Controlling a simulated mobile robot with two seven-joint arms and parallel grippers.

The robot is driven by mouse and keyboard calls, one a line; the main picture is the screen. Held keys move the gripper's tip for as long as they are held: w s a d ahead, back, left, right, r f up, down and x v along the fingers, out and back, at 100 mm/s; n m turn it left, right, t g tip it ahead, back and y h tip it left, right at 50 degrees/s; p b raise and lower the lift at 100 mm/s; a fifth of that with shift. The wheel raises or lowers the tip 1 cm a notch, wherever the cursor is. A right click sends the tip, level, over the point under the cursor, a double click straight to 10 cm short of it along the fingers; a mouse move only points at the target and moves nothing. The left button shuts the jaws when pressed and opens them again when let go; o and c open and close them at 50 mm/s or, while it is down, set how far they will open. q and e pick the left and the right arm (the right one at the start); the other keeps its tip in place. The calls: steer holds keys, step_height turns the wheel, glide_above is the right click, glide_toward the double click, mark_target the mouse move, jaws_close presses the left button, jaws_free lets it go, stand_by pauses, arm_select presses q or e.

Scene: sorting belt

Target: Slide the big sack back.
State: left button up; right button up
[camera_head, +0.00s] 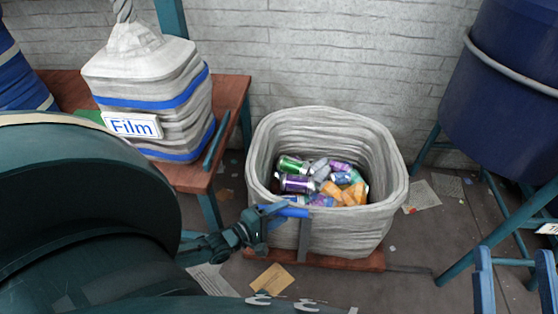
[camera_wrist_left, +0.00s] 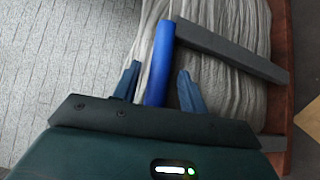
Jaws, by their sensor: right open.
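The big sack (camera_head: 378,222) is a wide, open-topped, pale grey bag holding several crushed cans (camera_head: 320,182). It stands on a reddish wooden base (camera_head: 350,260) by the wall. A dark bracket with a blue handle (camera_head: 293,211) is at its front. My left gripper (camera_head: 268,222) is at the handle's left end. In the left wrist view, its fingers (camera_wrist_left: 157,83) are apart on either side of the blue handle (camera_wrist_left: 160,60), with small gaps showing. My right gripper (camera_head: 516,262) is open and empty at the right edge, clear of the sack.
A tied sack labelled Film (camera_head: 150,85) stands on a wooden bench (camera_head: 228,100) at left. A dark blue drum (camera_head: 505,75) on teal legs stands at right. Papers (camera_head: 272,280) litter the floor. The brick wall (camera_head: 330,60) is close behind the sack.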

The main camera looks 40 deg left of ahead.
steer(key=shift+r, duration=0.1)
arm_select(q)
steer(key=p+v, duration=0.4)
steer(key=v, duration=0.9)
arm_select(e)
steer(key=shift+s+f+m+g+h, duration=0.2)
steer(key=shift+f+g+h, duration=0.1)
steer(key=shift+f+h, duration=0.2)
steer(key=shift+s+f+m+g+h, duration=0.2)
steer(key=shift+f+g+h, duration=0.1)
steer(key=shift+f+h, duration=0.15)
arm_select(q)
steer(key=shift+s, duration=0.15)
arm_select(e)
steer(key=shift+d+f, duration=0.1)
steer(key=shift+f, duration=0.05)
